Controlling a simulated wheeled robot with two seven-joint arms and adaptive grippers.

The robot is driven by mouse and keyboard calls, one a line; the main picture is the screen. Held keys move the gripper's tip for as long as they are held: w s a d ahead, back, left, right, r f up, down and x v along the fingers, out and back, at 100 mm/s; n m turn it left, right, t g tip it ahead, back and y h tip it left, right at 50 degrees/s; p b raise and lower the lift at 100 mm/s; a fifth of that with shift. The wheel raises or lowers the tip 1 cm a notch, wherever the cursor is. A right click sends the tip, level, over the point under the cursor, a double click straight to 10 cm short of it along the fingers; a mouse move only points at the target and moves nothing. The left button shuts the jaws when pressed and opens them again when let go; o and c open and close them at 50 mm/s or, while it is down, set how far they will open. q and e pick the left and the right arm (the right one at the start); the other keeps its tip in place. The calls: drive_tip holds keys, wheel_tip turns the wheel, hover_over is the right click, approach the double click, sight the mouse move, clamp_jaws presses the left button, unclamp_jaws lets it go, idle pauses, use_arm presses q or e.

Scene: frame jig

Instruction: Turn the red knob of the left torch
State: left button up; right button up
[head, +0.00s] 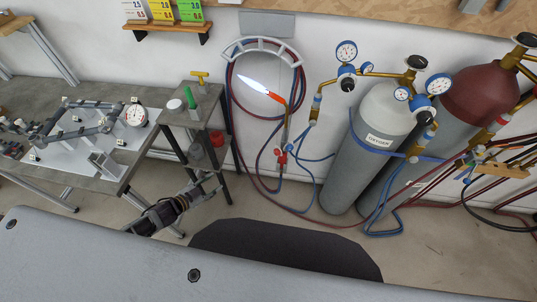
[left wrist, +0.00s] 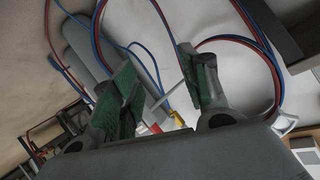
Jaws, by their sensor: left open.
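The left torch (head: 286,132) hangs upright by the wall in the head view, with an orange tip and a pale flame pointing up-left. Its red knob (head: 282,158) is low on the torch, by the hoses. My left gripper (head: 208,183) is left of the torch and apart from it, over the floor beside the small stand. In the left wrist view, my left gripper (left wrist: 160,88) is open, with green pads and nothing held. A red part (left wrist: 155,128) and a yellow part show beyond the fingers, partly hidden. My right gripper is not in view.
A small stand (head: 190,113) with a green bottle is close to my left gripper. A workbench (head: 115,185) with a metal frame is further left. Gas cylinders (head: 375,140) and looping red and blue hoses are right of the torch. A hose rack (head: 262,44) is above.

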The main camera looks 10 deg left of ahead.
use_arm(q)
drive_tip(key=s+d+r+n+h, duration=0.1)
drive_tip(key=d+r+h, duration=0.6)
drive_tip(key=d+r, duration=0.6)
wheel_tip(320, 180, up, 3)
drive_tip(key=shift+s+d+f+h, duration=0.15)
drive_tip(key=shift+d+h, duration=0.1)
drive_tip(key=shift+h, duration=0.15)
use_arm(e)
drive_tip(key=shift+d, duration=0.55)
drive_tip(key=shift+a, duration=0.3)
use_arm(q)
drive_tip(key=shift+w+d, duration=0.15)
drive_tip(key=shift+w, duration=0.05)
approach(275, 153)
drive_tip(key=shift+x, duration=1.45)
drive_tip(key=shift+p+x, duration=0.7)
drive_tip(key=shift+x, duration=2.15)
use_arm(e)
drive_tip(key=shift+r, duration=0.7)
use_arm(q)
drive_tip(key=shift+f, duration=0.1)
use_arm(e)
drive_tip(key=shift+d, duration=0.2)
